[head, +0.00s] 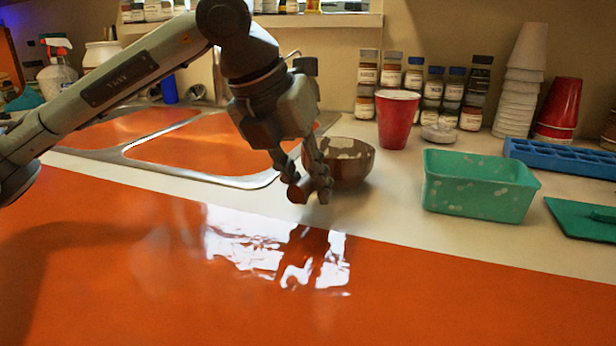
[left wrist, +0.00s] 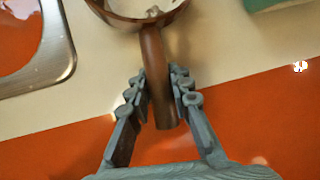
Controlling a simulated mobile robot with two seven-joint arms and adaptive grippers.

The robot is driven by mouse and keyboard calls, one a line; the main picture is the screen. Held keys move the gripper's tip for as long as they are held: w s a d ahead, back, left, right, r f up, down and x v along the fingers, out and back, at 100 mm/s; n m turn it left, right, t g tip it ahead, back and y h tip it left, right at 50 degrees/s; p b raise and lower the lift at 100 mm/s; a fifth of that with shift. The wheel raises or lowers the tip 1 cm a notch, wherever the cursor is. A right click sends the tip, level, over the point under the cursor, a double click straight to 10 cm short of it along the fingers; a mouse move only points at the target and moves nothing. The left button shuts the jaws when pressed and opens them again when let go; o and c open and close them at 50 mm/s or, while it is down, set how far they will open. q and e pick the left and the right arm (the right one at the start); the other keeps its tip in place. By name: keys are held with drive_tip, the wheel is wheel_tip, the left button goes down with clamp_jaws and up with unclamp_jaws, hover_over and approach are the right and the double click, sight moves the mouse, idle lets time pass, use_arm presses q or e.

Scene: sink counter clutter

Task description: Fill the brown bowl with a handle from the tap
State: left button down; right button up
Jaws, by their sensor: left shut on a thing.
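The brown bowl (head: 348,160) is upright on or just above the white counter, right of the sink; I cannot tell whether it touches. Its inside looks mottled with pale patches. Its brown handle points toward the front edge and shows in the left wrist view (left wrist: 153,75). My left gripper (head: 310,192) is shut on the handle, with a finger on each side of it in the left wrist view (left wrist: 162,100). The tap is mostly hidden behind my left arm; a slim metal part (head: 218,78) shows behind the sink. My right gripper is out of view.
The double sink (head: 262,182) with orange basins lies left of the bowl. A red cup (head: 397,120) and several jars stand behind it. A green tub (head: 478,186), a blue tray (head: 565,158) and stacked cups (head: 520,80) are to the right.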

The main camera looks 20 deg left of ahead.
use_arm(q)
drive_tip(key=c, duration=1.7)
unclamp_jaws()
drive_tip(key=shift+s+f, duration=0.1)
drive_tip(key=shift+f, duration=0.1)
drive_tip(key=shift+c, duration=0.2)
drive_tip(key=o, duration=0.4)
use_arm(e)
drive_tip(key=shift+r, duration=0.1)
use_arm(q)
drive_tip(key=shift+v, duration=3.7)
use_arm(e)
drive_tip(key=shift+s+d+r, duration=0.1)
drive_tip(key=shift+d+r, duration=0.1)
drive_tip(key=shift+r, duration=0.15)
